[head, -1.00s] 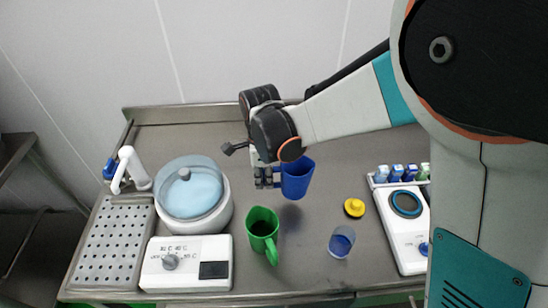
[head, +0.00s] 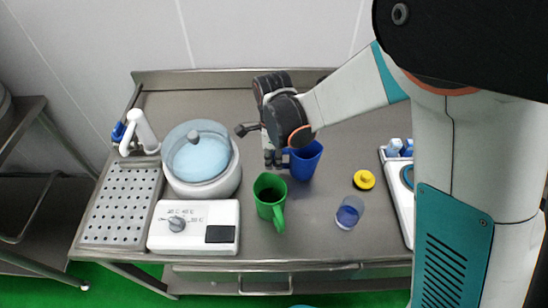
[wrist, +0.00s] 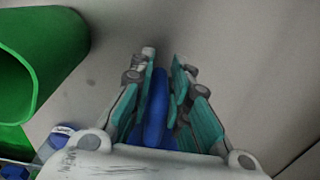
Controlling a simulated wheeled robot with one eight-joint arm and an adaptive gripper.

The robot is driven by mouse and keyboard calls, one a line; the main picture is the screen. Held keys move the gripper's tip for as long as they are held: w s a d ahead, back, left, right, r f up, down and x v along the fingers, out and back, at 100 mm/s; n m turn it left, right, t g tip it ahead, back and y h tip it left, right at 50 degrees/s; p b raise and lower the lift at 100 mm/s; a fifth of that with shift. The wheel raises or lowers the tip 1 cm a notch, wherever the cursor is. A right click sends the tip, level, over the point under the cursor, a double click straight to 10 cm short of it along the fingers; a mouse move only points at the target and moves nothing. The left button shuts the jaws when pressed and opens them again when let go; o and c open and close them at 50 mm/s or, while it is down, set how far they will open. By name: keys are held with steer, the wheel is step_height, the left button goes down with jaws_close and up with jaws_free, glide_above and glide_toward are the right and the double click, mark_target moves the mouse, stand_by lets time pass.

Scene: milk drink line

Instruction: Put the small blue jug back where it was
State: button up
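The small blue jug (head: 306,161) is upright on the right of my gripper (head: 277,160) in the head view, behind the green jug. My gripper is shut on it; in the wrist view a narrow blue part (wrist: 155,110), apparently the handle, sits between the teal finger pads (wrist: 160,100). I cannot tell whether the jug's base touches the steel counter (head: 320,215).
A green jug (head: 269,197) stands close in front. A clear blue cup (head: 349,212) and a yellow knob-like item (head: 364,180) are to the right. A lidded white pot (head: 203,166) and control box (head: 194,227) are left. Bare counter lies behind.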

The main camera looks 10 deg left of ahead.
steer(key=shift+o, duration=1)
steer(key=shift+r, duration=0.1)
step_height(320, 180, up, 12)
steer(key=p, duration=0.3)
